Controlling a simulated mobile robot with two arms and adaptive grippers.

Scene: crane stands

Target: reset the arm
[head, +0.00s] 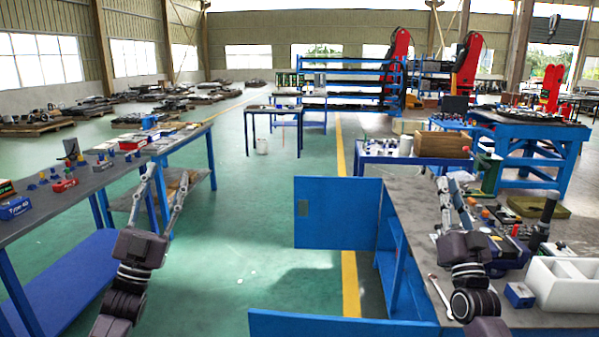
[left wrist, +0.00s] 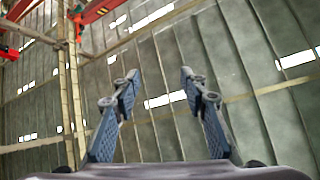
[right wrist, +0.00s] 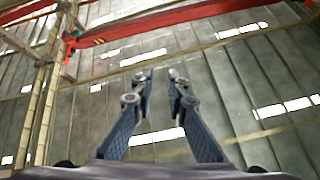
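My left gripper (head: 165,178) is raised in the head view, beside the left workbench and over the green floor. Its fingers stand apart with nothing between them in the left wrist view (left wrist: 158,75). My right gripper (head: 443,185) is raised over the right workbench in the head view. In the right wrist view its fingertips (right wrist: 160,75) are nearer each other, with a narrow empty gap between them. Both wrist cameras look up at the hall's wall and roof, so neither shows a work surface.
The left workbench (head: 98,182) holds small parts and a blue box (head: 15,208). The right workbench (head: 415,215) holds a white bin (head: 565,285), a black cylinder (head: 547,210) and tools. Its blue cabinet door (head: 337,215) stands open. Green floor (head: 235,230) lies clear between the benches.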

